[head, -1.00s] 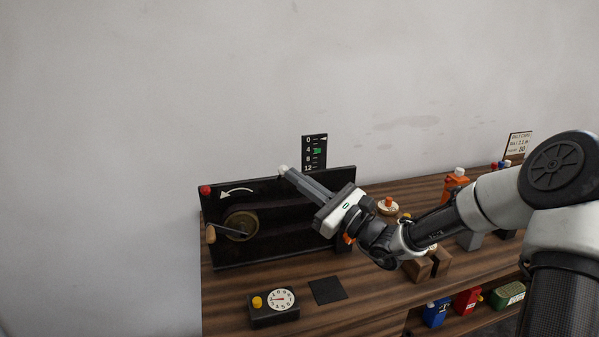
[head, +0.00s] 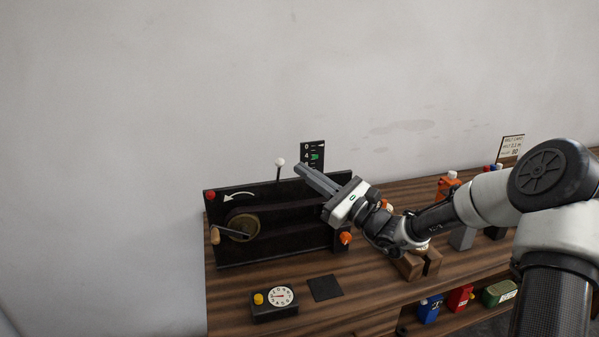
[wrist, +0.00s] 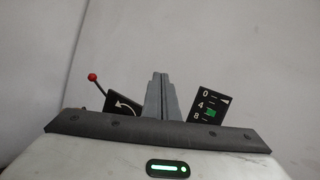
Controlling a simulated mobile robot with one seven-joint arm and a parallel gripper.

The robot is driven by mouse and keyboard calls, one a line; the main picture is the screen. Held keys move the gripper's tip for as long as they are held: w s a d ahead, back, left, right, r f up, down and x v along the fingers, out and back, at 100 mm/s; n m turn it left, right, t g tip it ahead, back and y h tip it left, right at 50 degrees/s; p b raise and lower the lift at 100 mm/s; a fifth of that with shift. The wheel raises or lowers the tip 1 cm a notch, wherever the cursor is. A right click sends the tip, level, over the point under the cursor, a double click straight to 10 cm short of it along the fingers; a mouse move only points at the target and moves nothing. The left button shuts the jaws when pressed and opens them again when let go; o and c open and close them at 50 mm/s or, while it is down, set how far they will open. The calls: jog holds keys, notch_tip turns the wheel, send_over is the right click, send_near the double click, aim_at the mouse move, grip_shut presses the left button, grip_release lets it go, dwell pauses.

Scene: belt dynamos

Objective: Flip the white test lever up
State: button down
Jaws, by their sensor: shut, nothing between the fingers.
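The white test lever (head: 280,162) is a white ball on a thin dark rod. It stands nearly upright above the top edge of the black machine panel (head: 290,238). My gripper (head: 299,168) is shut and empty, its tips just right of the white ball with a small gap in the picture. In the wrist view my shut fingers (wrist: 160,78) point up between the arrow plate and the scale; the white ball is not visible there.
A red knob (head: 211,196) is at the panel's left corner; in the wrist view a red ball (wrist: 92,77) tops a rod. A scale (head: 313,156) stands behind my fingers. A crank (head: 230,233), orange knob (head: 345,238) and dial box (head: 275,303) are nearby.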

jog(key=s+d, duration=0.6)
jog(key=d, duration=0.1)
jog(key=shift+s+d+r+b, duration=0.15)
jog(key=shift+d+r+b, duration=0.05)
jog(key=shift+b, duration=0.25)
